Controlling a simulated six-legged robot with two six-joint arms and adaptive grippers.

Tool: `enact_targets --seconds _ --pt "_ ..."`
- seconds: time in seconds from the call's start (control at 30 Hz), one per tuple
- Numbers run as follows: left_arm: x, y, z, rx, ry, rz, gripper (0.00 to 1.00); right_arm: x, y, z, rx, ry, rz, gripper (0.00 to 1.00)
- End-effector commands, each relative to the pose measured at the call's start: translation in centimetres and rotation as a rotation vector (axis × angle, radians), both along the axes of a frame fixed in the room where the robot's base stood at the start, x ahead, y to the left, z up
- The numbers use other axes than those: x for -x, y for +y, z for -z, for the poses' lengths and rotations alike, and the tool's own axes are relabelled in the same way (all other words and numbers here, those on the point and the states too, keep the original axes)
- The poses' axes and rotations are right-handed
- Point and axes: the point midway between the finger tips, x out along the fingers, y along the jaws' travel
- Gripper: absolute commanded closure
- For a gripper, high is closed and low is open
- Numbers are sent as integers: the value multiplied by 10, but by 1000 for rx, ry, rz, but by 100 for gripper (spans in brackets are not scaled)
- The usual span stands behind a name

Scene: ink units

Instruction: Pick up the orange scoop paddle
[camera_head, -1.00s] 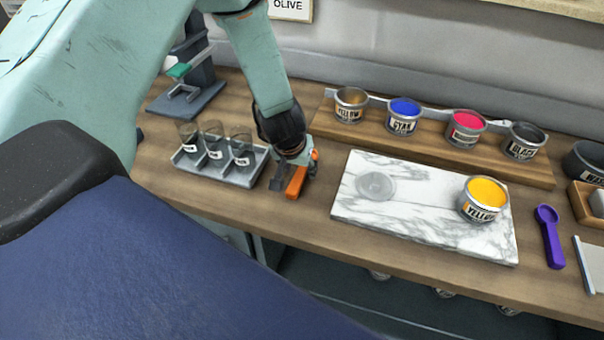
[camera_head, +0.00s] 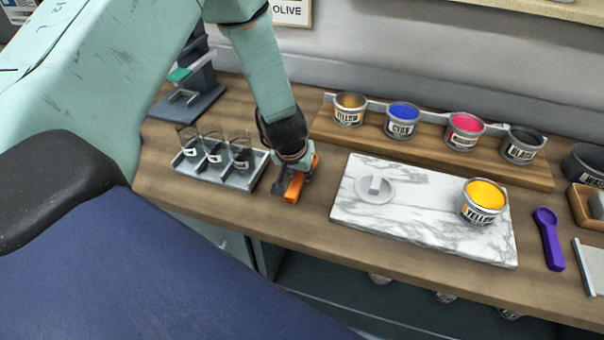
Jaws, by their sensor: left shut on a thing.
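The orange scoop paddle (camera_head: 294,188) is on the wooden worktop, between the grey cup tray and the marble slab. My left gripper (camera_head: 288,180) reaches down over it from above and is shut on it. The gripper and wrist hide part of the paddle, so I cannot tell whether it still touches the worktop. My right gripper is not in view.
A grey tray (camera_head: 244,180) with several clear cups stands just left of the gripper. A marble slab (camera_head: 412,225) lies to the right, with a yellow ink can (camera_head: 482,203) and a clear lid (camera_head: 374,187) on it. Several ink cans stand on a wooden rack (camera_head: 420,150) behind. A purple scoop (camera_head: 549,238) lies at right.

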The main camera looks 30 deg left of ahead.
Motion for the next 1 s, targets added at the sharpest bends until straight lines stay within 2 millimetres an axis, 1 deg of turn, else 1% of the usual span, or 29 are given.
enact_targets --seconds 0.37,0.57,0.67,0.77,1.0 --pt "0 0 -1 0 -1 0 100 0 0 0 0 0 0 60" --pt "-1 0 -9 0 -2 0 100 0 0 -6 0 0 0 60" --pt "0 0 -18 0 -2 -1 100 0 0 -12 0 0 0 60" --pt "0 0 -32 1 -1 -2 100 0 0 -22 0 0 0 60" --pt "-1 0 -73 1 -2 -1 100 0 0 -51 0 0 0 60"
